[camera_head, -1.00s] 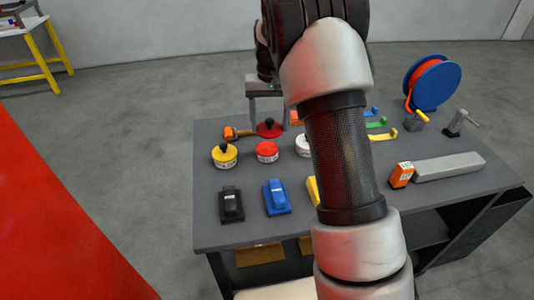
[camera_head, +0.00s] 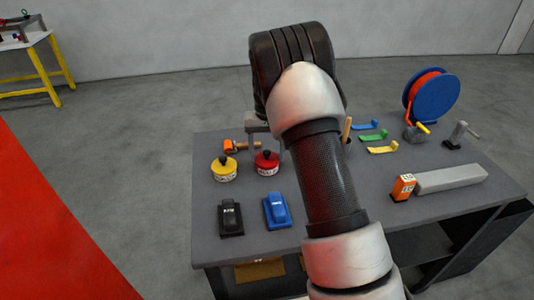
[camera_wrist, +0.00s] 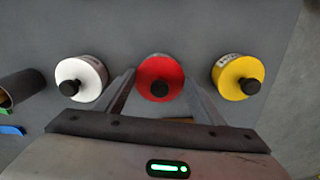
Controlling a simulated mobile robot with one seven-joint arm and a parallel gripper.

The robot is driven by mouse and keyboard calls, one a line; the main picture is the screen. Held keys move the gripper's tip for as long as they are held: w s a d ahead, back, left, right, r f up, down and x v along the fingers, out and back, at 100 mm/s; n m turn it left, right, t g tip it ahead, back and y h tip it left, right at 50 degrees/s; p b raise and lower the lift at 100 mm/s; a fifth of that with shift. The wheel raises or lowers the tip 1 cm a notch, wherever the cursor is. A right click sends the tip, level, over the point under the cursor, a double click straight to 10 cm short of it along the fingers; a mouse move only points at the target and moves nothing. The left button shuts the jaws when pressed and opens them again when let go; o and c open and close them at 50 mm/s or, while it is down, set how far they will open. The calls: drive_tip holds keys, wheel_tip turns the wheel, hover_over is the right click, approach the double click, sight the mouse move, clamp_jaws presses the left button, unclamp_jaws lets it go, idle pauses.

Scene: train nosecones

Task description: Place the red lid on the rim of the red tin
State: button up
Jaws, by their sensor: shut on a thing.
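The red lid (camera_head: 267,156) with a black knob is level over the red tin (camera_head: 266,170), whose pale labelled side shows below it. The lid looks in line with the tin and at or very near its rim; I cannot tell whether it is fully seated. My gripper (camera_wrist: 160,76) is shut on the red lid, one finger on each side, and the lid's red top (camera_wrist: 151,71) fills the space between the fingers in the wrist view. In the head view my arm partly covers the gripper.
A yellow-lidded tin (camera_head: 224,170) stands to the left in the head view. A white-lidded tin (camera_wrist: 80,78) shows in the wrist view. Black (camera_head: 230,218) and blue (camera_head: 277,210) blocks lie in front, and an orange-headed hammer (camera_head: 240,147) lies behind.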

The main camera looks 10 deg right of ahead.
drive_tip(key=shift+f, duration=0.15)
drive_tip(key=o, duration=1)
drive_tip(key=shift+o, duration=0.2)
